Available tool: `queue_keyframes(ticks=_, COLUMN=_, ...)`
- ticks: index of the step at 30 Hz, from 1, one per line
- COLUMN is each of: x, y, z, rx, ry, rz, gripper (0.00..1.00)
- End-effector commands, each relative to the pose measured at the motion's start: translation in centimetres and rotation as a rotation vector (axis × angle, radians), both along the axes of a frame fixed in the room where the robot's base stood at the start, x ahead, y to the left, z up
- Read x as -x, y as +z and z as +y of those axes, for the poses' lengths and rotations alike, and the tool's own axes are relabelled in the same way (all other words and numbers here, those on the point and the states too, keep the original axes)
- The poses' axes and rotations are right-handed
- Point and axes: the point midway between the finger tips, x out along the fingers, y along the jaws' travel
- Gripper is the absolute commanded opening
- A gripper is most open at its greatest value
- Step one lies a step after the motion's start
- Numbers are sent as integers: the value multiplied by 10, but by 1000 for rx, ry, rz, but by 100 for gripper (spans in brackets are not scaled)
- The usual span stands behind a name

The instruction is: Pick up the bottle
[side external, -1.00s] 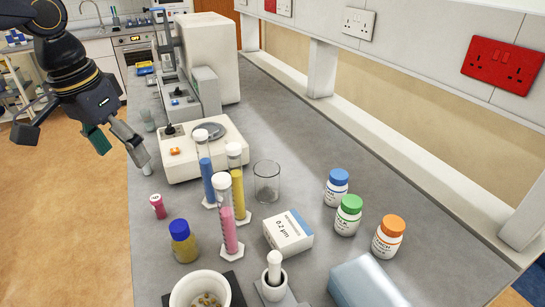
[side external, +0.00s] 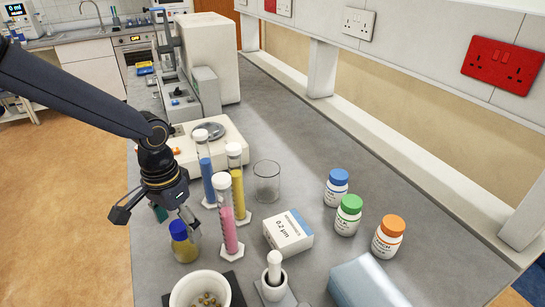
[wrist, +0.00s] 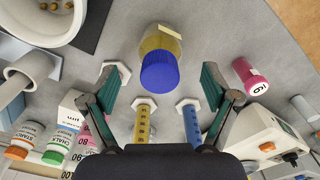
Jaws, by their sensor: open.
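A bottle with yellow-brown contents and a blue cap (side external: 184,248) stands upright near the bench's left edge. In the wrist view its blue cap (wrist: 160,72) lies between and just beyond my fingertips, with the yellow body (wrist: 158,42) behind it. My gripper (side external: 157,215) is open and empty, above and slightly left of the bottle in the side view. One finger overlaps the cap there; I see no contact. Smaller white bottles with blue (side external: 336,187), green (side external: 348,214) and orange (side external: 388,237) caps stand at the right.
Several tall cylinders, including a pink one (side external: 226,220), stand just right of the bottle. A white mortar (side external: 200,290) is in front. A white box (side external: 288,236) and glass beaker (side external: 267,182) stand further right.

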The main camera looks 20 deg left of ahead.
Motion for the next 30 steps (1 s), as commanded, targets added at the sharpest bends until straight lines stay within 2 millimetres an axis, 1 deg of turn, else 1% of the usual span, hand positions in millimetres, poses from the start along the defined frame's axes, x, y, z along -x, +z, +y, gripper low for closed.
queue_keyframes(ticks=2, x=0, y=-7, z=0, rx=-2, ry=0, rz=3, gripper=87)
queue_keyframes(ticks=6, x=0, y=-31, z=0, rx=-2, ry=0, rz=7, gripper=87)
queue_keyframes(ticks=10, x=-1, y=-47, z=0, rx=-1, ry=0, rz=3, gripper=87)
queue_keyframes(ticks=13, x=-1, y=-52, z=0, rx=0, ry=0, rz=1, gripper=87)
queue_keyframes(ticks=19, x=-1, y=-52, z=0, rx=0, ry=0, rz=0, gripper=86)
queue_keyframes(ticks=30, x=-1, y=-51, z=0, rx=0, ry=0, rz=0, gripper=47)
